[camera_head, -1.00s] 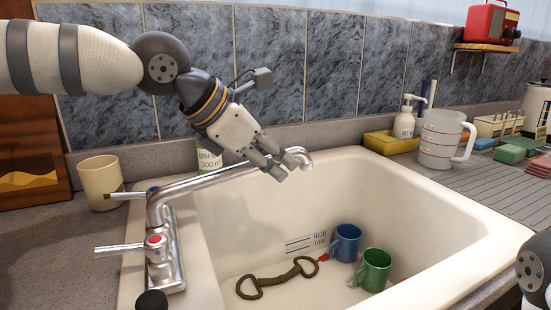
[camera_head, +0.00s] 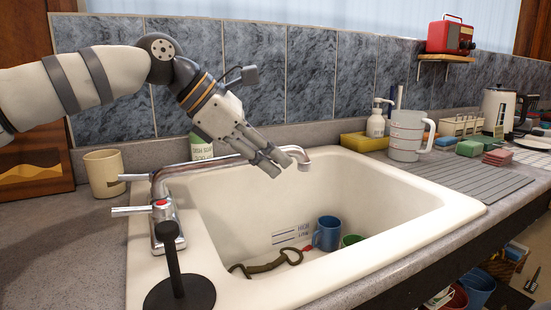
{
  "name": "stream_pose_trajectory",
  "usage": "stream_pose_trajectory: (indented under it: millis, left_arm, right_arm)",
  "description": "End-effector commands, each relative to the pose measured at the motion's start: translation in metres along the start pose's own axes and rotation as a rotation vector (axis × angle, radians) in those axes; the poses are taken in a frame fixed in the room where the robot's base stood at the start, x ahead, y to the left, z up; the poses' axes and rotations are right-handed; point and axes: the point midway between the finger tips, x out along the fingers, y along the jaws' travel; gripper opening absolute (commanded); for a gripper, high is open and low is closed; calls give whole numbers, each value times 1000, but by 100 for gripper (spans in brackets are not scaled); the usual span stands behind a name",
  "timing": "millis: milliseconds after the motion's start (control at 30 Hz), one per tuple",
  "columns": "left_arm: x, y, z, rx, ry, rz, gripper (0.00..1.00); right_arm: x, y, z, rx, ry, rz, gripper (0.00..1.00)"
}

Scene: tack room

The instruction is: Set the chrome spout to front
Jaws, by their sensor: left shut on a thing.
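The chrome spout (camera_head: 205,168) rises from a faucet base (camera_head: 168,232) on the sink's left ledge. It reaches right over the basin, its downturned tip (camera_head: 303,163) above the back part. My left gripper (camera_head: 279,162) comes down from the upper left and is shut on the spout near its tip; the fingers hide part of the tube. My right gripper is out of view.
The white sink (camera_head: 440,212) holds a blue mug (camera_head: 327,233), a green mug (camera_head: 351,240) and a bit (camera_head: 268,266). A black post (camera_head: 172,255) stands at the front left. A beige cup (camera_head: 103,174), soap bottle (camera_head: 202,149) and measuring jug (camera_head: 407,137) stand around the sink.

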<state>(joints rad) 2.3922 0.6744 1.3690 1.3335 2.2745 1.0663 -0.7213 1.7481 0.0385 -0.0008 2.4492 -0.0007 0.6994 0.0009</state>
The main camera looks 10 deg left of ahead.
Motion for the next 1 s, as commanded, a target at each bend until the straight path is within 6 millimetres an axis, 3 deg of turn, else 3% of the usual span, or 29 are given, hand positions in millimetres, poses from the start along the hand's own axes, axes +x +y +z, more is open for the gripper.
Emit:
stream_pose_trajectory:
  millis: [400, 867, 900, 1000]
  left_arm:
    - [-7, -26, 2, 99, -29, -99, 0]
    - [-7, -28, 2, 107, -31, -107, 0]
    - [-7, -28, 2, 107, -31, -107, 21]
    - [-7, -28, 2, 107, -31, -107, 37]
  right_arm:
    - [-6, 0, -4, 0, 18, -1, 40]
    - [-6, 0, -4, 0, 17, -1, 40]
    - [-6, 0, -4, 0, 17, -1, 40]
    - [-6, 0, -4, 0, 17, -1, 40]
